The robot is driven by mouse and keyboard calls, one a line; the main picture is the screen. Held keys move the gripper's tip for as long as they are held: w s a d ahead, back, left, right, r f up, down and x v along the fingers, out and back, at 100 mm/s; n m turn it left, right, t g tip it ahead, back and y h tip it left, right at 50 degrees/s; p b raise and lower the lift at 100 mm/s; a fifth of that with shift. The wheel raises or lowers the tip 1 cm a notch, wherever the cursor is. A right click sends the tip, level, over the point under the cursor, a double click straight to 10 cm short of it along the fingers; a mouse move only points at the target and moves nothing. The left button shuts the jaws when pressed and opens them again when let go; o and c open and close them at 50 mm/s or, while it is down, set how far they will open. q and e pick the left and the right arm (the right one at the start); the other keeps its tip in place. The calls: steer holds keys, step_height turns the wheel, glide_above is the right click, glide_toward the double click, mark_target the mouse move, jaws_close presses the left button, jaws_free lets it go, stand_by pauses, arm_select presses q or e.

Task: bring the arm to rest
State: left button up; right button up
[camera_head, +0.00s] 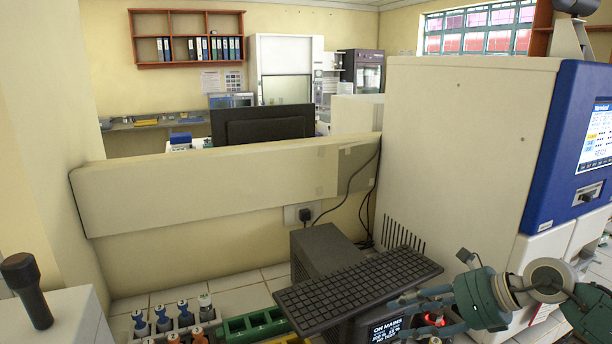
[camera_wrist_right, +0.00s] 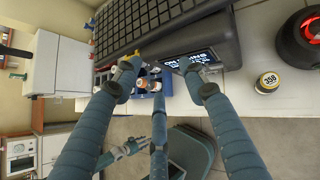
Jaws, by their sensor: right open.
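My right gripper (camera_head: 415,312) is low at the right of the head view, in front of a black box with a lit "ON MAINS" display (camera_head: 385,327). In the right wrist view its teal fingers (camera_wrist_right: 158,78) are spread apart with nothing held between them. The fingertips are close to the box and the keyboard (camera_head: 358,284); I cannot tell whether they touch. A small teal part (camera_wrist_right: 125,150) low in the right wrist view looks like my left gripper, too small to read. The left gripper does not show in the head view.
A large cream incubator with a blue panel (camera_head: 562,150) stands at right. Capped vials (camera_head: 183,314) and a green rack (camera_head: 255,325) stand at bottom left of the keyboard. A round label "358" cap (camera_wrist_right: 268,82) and a red-lit black device (camera_wrist_right: 308,35) lie nearby.

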steer(key=a+r+m+t+y, duration=0.75)
steer(key=a+r+m, duration=0.3)
steer(key=a, duration=0.45)
steer(key=d+f+m+t+h, duration=0.6)
steer(key=d+m+h, duration=0.65)
steer(key=m, duration=0.65)
steer(key=s+d+f+m+g+h, duration=0.2)
steer(key=s+f+m, duration=0.1)
steer(key=f, duration=0.3)
steer(key=s+d+f+m+g+h, duration=0.2)
steer(key=f+m+g, duration=0.1)
steer(key=f, duration=0.3)
steer(key=s+a+f+m+g, duration=0.1)
steer(key=s+f+m+g, duration=0.3)
steer(key=s+f, duration=0.7)
steer(key=s+a+f+m+g, duration=0.15)
steer(key=s+f+g, duration=0.55)
steer(key=s, duration=0.8)
steer(key=s+f+b, duration=0.3)
steer(key=f, duration=2.6)
steer(key=s+d+f+g+b, duration=0.1)
steer(key=s+d+f+g, duration=0.1)
steer(key=s+f, duration=1.4)
steer(key=shift+s+d+y, duration=0.2)
steer(key=shift+d+y, duration=0.1)
steer(key=shift+d, duration=0.3)
